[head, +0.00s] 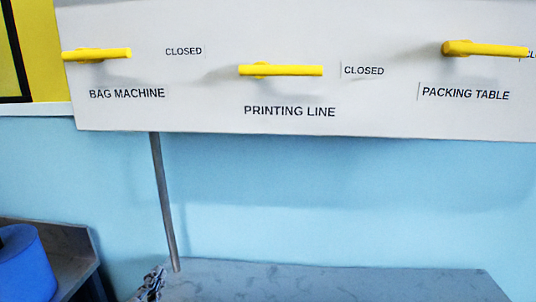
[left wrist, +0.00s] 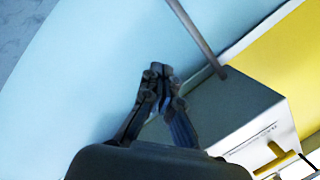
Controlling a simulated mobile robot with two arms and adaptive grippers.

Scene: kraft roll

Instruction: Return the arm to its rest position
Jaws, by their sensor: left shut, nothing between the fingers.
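My left gripper (head: 152,283) barely shows at the bottom of the head view, below the panel. In the left wrist view its dark fingers (left wrist: 160,72) are together with nothing between them, and they hold no handle. The right gripper is in neither view. The light grey panel (head: 215,90) carries three yellow handles, all roughly level: the bag machine handle (head: 97,54), the printing line handle (head: 281,70) and the packing table handle (head: 485,48). Each has a "CLOSED" label to its right, the last one partly covered.
A thin grey pipe (head: 163,200) runs down from the panel in front of the blue wall (head: 330,195). A grey surface (head: 340,285) lies below. A blue roll (head: 22,268) stands at the lower left. Open space lies between panel and surface.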

